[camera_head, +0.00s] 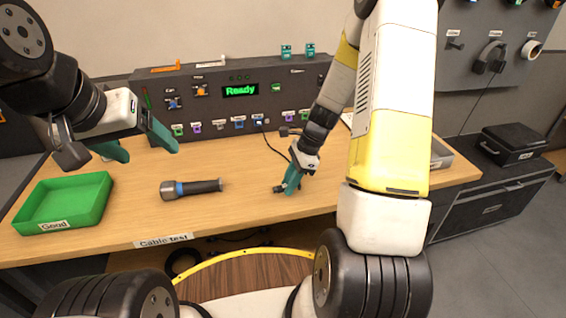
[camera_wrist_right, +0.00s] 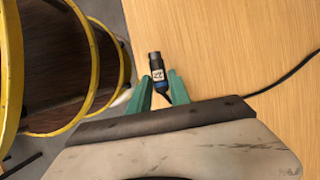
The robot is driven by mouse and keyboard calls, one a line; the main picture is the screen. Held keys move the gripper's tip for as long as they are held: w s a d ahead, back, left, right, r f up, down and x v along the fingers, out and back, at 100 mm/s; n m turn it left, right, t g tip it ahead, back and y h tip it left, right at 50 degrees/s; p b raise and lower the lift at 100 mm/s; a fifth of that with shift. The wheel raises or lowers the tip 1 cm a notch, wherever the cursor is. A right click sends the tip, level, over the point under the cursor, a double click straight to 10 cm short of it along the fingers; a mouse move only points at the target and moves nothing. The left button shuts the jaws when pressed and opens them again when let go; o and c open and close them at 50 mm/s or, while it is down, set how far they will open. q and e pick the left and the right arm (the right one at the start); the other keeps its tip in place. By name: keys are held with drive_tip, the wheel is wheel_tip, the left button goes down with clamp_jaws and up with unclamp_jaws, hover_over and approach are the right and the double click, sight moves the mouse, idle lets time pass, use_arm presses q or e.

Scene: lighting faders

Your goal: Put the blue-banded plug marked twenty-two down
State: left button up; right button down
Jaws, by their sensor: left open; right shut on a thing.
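The blue-banded plug (camera_wrist_right: 157,72), black with a metal end and a white label reading 22, is held between the green fingertips of my right gripper (camera_wrist_right: 159,88). In the head view my right gripper (camera_head: 288,187) is low over the front of the wooden table (camera_head: 240,165), and only a small dark end of the plug (camera_head: 278,189) shows. I cannot tell whether the plug touches the tabletop. A black cable (camera_wrist_right: 290,78) runs off beside the gripper. My left gripper (camera_head: 140,146) is open and empty above the table's left part.
A green tray labelled Good (camera_head: 98,200) stands at the left. A dark torch-like tool (camera_head: 192,188) lies right of it. A panel with a lit Ready display (camera_head: 240,90) and several sockets stands at the back. The tabletop between tool and right gripper is clear.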

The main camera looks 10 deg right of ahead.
drive_tip(key=w+d, duration=0.1)
drive_tip(key=w, duration=0.1)
drive_tip(key=w+d, duration=0.1)
drive_tip(key=w, duration=0.1)
drive_tip(key=w+d, duration=0.1)
drive_tip(key=w, duration=0.2)
drive_tip(key=shift+w+f, duration=0.1)
drive_tip(key=shift+f, duration=2.05)
drive_tip(key=shift+f, duration=0.1)
drive_tip(key=shift+f, duration=0.15)
drive_tip(key=c, duration=1.2)
unclamp_jaws()
